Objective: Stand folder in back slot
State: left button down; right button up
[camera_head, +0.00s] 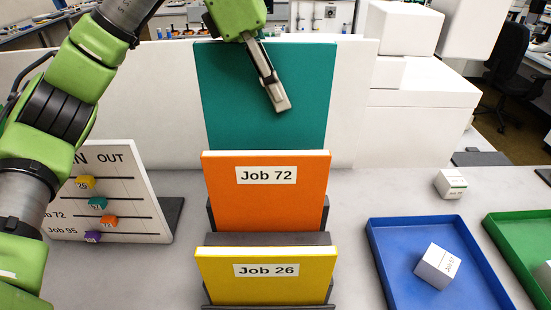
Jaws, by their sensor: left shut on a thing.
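A teal folder (225,100) stands upright at the back, behind the other two folders. My left gripper (276,92) is shut on the teal folder from above, with one finger across its front face. An orange folder (265,200) labelled Job 72 stands in front of it in a dark rack (268,239). A yellow folder (262,288) labelled Job 26 stands in the front part of the rack. The orange folder hides the teal folder's lower edge and the back slot, so I cannot tell if it rests in the slot. My right gripper is not in view.
An IN/OUT board (122,185) with coloured markers stands at the left. A blue tray (390,275) holds a white box (437,266). Another small box (450,184) lies behind that tray. A green tray (505,230) is at the right edge. White equipment (425,110) stands at the back right.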

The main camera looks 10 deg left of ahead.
aim_at(248, 92)
pick_arm(q)
notch_tip(248, 92, down, 11)
jog(key=shift+s+a+f+p, duration=0.1)
jog(key=shift+f+p, duration=0.05)
jog(key=shift+p, duration=0.75)
jog(key=c, duration=2)
grip_release()
jog(key=shift+c, duration=0.2)
jog(key=shift+r, duration=0.25)
jog(key=b+v, duration=0.2)
jog(key=v, duration=0.9)
jog(key=shift+s+a+r, duration=0.1)
jog(key=shift+a+r, duration=0.05)
jog(key=shift+r, duration=0.1)
